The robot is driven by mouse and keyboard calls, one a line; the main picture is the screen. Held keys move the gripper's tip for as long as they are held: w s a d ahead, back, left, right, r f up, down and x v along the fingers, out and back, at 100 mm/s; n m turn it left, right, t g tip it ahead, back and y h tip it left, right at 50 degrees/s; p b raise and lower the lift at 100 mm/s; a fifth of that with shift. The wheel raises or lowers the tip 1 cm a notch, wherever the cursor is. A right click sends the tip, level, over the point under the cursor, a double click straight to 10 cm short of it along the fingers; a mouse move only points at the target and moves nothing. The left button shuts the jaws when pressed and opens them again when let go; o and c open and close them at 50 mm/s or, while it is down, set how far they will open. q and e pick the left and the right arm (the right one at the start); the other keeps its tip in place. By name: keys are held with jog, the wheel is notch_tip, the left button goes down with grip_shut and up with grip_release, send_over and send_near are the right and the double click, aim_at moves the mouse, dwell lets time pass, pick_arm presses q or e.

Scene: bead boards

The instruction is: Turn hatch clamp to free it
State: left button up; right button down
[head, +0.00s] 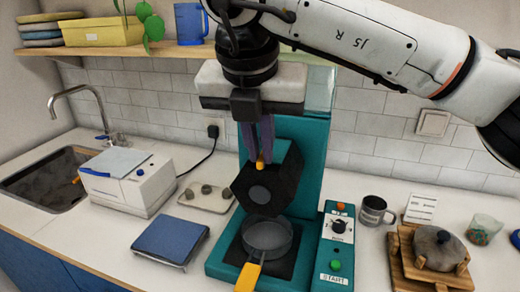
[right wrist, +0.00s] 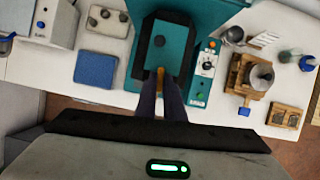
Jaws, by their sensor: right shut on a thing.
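The teal machine (head: 313,150) stands against the tiled wall. Its black six-sided hatch (head: 283,180) has a grey round spot on its front, and the hatch also shows in the right wrist view (right wrist: 172,38). A small orange clamp (head: 260,165) sits at the hatch's upper edge. My right gripper (head: 258,156) points down there, shut on the clamp; its fingers hide most of it. In the right wrist view, a bit of orange clamp (right wrist: 161,78) shows between the two dark fingers. My left gripper is in neither view.
A grey pan (head: 267,238) with a yellow handle sits below the hatch. A control panel (head: 335,245) with knob and buttons is right of it. A blue pad (head: 170,240), a small tray (head: 206,198) and a white box (head: 128,182) stand left. A mug (head: 374,211) stands right.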

jog(key=n+y+b, duration=0.1)
jog(key=n+b, duration=0.1)
jog(key=n, duration=0.1)
jog(key=shift+d+f, duration=0.15)
jog(key=shift+d+n+y+b, duration=0.1)
jog(key=shift+n+y+b, duration=0.35)
jog(key=shift+n, duration=0.65)
jog(key=n+y, duration=0.1)
jog(key=n, duration=0.1)
jog(key=shift+d+n, duration=0.1)
jog(key=shift+n, duration=0.2)
jog(key=n, duration=0.1)
jog(key=n+y+p, duration=0.1)
jog(key=n+g, duration=0.1)
jog(key=shift+w+d+r+n, duration=0.1)
jog(key=shift+w+r+n, duration=0.05)
jog(key=shift+r+n, duration=0.15)
jog(key=n+g+y+p, duration=0.1)
jog(key=n+p, duration=0.1)
jog(key=n, duration=0.2)
jog(key=shift+w+d, duration=0.1)
jog(key=shift+w+f+n+g+p, duration=0.1)
jog(key=shift+n+g+p, duration=0.45)
jog(key=shift+n, duration=0.15)
jog(key=shift+y, duration=0.25)
jog(key=c, duration=1.9)
grip_release()
